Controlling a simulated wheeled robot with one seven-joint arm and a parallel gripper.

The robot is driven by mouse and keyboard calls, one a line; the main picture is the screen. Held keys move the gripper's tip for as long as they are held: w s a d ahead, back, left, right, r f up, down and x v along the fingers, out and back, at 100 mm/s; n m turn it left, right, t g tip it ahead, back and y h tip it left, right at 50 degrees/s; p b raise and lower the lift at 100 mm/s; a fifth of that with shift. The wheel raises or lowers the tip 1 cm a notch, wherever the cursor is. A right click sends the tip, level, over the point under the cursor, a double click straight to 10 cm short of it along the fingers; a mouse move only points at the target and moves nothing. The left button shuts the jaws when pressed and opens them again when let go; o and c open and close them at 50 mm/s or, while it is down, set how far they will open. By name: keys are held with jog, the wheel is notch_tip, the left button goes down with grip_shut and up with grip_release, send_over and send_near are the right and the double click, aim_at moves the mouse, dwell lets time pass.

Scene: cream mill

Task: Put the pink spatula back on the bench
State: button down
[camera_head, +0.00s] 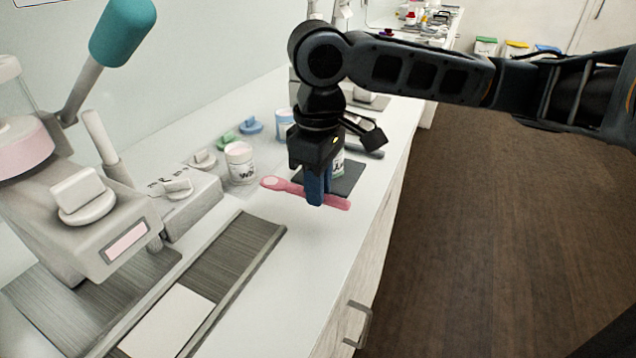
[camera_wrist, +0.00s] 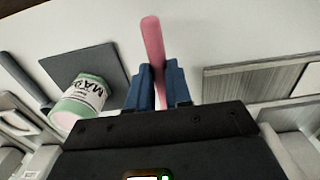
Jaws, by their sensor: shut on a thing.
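The pink spatula (camera_head: 281,184) is between the blue fingers of my gripper (camera_head: 316,190), over the white bench (camera_head: 290,285) near its front edge. Its rounded end points left and its other end sticks out to the right of the fingers. In the wrist view the spatula (camera_wrist: 153,45) stands out between the two fingers (camera_wrist: 158,88), which are shut on it. I cannot tell whether the spatula touches the bench top or hangs just above it.
A white jar (camera_head: 240,163) stands left of the gripper. A mill machine (camera_head: 90,215) and a grey ribbed tray (camera_head: 232,258) lie left. Bench in front of the spatula is clear.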

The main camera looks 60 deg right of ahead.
jog(key=shift+f, duration=0.5)
jog(key=shift+f+b, duration=0.4)
jog(key=shift+f, duration=0.4)
dwell(0.4)
jog(key=c, duration=1)
grip_release()
jog(key=shift+o, duration=0.2)
jog(key=shift+r, duration=0.1)
notch_tip(320, 180, up, 8)
jog(key=shift+f+p, duration=0.15)
jog(key=shift+p, duration=0.25)
